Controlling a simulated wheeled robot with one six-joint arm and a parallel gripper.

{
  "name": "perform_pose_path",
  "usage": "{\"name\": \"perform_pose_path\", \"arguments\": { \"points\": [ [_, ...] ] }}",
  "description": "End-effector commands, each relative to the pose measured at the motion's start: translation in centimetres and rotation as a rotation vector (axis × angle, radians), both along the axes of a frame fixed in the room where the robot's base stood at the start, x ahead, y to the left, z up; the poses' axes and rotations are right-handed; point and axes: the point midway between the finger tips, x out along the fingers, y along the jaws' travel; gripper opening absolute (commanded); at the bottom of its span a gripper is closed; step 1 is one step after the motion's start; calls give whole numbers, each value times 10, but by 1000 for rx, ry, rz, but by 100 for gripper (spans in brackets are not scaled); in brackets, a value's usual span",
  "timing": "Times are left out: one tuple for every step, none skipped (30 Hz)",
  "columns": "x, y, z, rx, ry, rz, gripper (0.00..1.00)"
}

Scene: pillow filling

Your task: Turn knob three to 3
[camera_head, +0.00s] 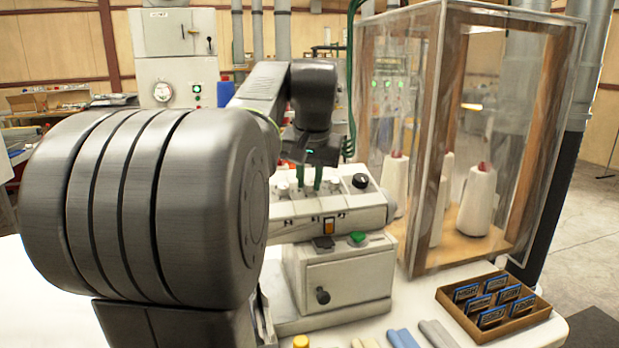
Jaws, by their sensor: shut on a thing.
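A white machine (345,212) stands on the table in the middle of the view, with a row of small knobs along its top panel. My gripper (310,184) points down onto this row, its greenish fingers shut on a knob. A pale knob (282,189) stands to the left of the fingers, and another pale knob (335,184) to the right. A black knob (361,181) sits at the right end of the row. The knob numbers and dial marks are too small to read.
A clear case (400,120) with a wooden frame and white thread cones (478,200) stands close on the right. A cardboard tray (526,318) of black and blue labelled tags lies at front right. A green button (357,237) is on the machine's front. My arm hides much of the left.

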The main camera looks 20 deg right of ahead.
Motion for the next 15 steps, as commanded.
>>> {"name": "perform_pose_path", "arguments": {
  "points": [
    [0,0,1,1,0,-4,0],
    [0,0,1,2,0,-8,0],
    [0,0,1,5,0,-15,0],
    [0,0,2,7,-1,-23,0],
    [0,0,2,10,-1,-30,0],
    [0,0,3,14,-1,-44,0],
    [0,0,3,19,-2,-57,0],
    [0,0,3,24,-1,-70,0],
    [0,0,3,32,-1,-92,0],
    [0,0,4,39,-1,-109,0],
    [0,0,4,46,-1,-128,0],
    [0,0,5,56,-3,-156,0],
    [0,0,5,64,-3,-179,0],
    [0,0,5,73,-3,-202,0],
    [0,0,5,86,-4,-235,0]
  ]
}}
